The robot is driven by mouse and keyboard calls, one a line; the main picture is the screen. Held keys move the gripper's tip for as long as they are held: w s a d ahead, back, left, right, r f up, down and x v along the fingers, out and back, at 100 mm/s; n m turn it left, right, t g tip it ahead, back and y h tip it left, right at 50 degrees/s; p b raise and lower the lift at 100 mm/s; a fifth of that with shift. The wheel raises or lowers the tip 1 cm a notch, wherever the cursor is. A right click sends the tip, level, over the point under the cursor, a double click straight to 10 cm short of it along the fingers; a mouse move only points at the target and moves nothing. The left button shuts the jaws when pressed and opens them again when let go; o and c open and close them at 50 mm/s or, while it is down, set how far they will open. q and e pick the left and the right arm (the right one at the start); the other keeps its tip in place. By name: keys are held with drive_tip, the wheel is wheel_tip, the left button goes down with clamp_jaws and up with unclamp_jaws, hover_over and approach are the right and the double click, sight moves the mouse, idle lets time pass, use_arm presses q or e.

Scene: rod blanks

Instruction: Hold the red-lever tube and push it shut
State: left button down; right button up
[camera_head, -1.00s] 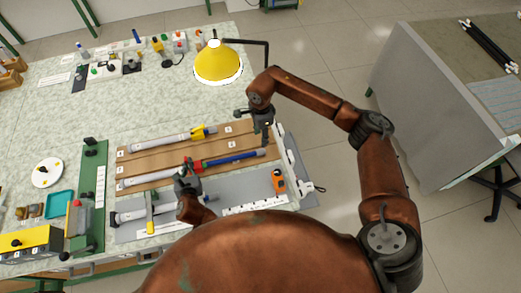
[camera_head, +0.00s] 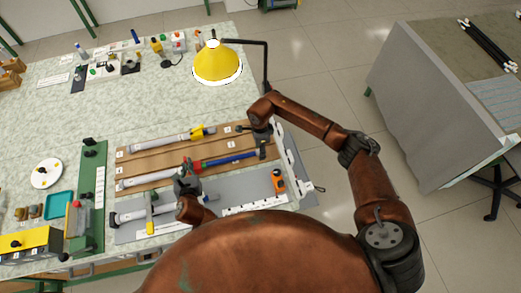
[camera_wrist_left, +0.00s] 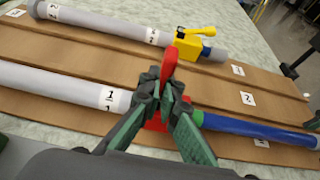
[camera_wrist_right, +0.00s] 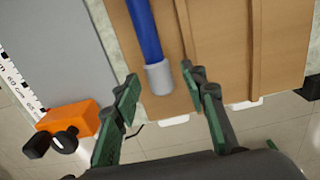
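The red-lever tube lies in a brown board: a grey outer tube (camera_head: 140,181), a red collar with a raised red lever (camera_wrist_left: 169,66), and a blue rod (camera_head: 230,159) extending right. In the left wrist view my left gripper (camera_wrist_left: 168,100) is closed around the red collar, partly hiding it; its shape also shows in the head view (camera_head: 186,183). My right gripper (camera_wrist_right: 164,82) is open, its fingers either side of and short of the blue rod's grey end cap (camera_wrist_right: 159,78), with gaps on both sides. In the head view it is beside that rod end (camera_head: 262,145).
A yellow-lever tube (camera_head: 170,141) lies parallel behind on the board (camera_head: 200,171). An orange tool (camera_head: 278,181) sits on the grey mat at the front right. A yellow lamp (camera_head: 217,65) stands behind. Another tube (camera_head: 130,216) lies nearer the front left.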

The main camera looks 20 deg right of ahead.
drive_tip(key=shift+f, duration=0.3)
drive_tip(key=shift+c, duration=0.3)
clamp_jaws()
idle(0.3)
